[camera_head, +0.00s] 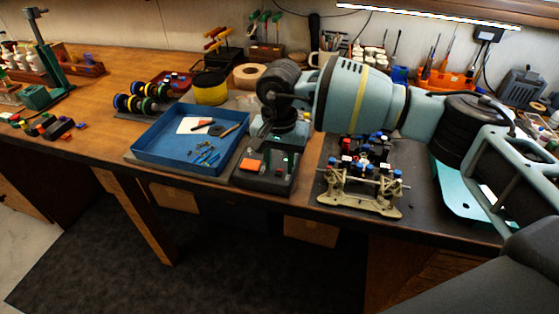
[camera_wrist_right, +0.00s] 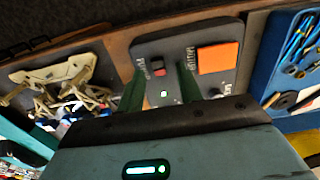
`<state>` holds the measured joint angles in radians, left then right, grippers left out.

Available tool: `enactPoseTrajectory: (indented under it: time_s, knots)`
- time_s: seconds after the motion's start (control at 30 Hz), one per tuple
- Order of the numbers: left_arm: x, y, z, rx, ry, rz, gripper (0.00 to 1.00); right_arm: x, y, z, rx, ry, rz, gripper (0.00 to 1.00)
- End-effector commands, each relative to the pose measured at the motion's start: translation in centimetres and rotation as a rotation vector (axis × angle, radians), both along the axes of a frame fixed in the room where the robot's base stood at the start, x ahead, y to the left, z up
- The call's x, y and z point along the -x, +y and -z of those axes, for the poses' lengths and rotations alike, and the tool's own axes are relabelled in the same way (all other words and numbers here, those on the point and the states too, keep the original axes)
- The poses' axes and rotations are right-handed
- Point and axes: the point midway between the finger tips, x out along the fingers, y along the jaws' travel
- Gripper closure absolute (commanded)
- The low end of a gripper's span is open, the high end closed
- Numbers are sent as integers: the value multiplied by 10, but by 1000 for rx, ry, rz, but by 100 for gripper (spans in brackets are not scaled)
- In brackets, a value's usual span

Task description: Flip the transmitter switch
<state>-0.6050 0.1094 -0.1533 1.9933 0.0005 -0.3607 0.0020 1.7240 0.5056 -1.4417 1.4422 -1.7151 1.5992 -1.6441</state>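The transmitter is a dark box (camera_head: 262,183) at the table's front edge, with an orange block on its top. In the right wrist view its dark panel (camera_wrist_right: 190,45) carries a small red switch (camera_wrist_right: 157,68), the orange block (camera_wrist_right: 218,58) and a lit green light (camera_wrist_right: 164,94). My right gripper (camera_head: 270,150) points down just above the transmitter. In the wrist view its two green fingers (camera_wrist_right: 161,72) stand apart, with the red switch between their tips. I cannot tell whether a finger touches the switch. My left gripper is not in view.
A blue tray (camera_head: 150,160) with tools and small parts lies just left of the transmitter. A partly built car chassis (camera_head: 360,190) stands to its right on a dark mat. Tape rolls, tool racks and bins line the back. Bare wood (camera_head: 75,90) shows at left.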

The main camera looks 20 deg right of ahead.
Motion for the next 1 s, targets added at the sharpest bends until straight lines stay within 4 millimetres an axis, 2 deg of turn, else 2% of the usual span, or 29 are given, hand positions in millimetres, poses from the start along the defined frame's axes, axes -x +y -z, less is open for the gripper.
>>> enactPoseTrajectory:
  time_s: [0.27, 0.37, 0.7, 1.0]
  knots:
    - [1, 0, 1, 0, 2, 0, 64, 0, 0, -3, 1, -1, 0, 65]
    - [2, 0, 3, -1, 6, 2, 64, -1, 0, -12, 0, -2, 0, 65]
    - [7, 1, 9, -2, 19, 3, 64, -1, 0, -63, 0, -1, 0, 65]
    - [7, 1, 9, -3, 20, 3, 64, 0, 0, -78, 1, -1, 0, 65]
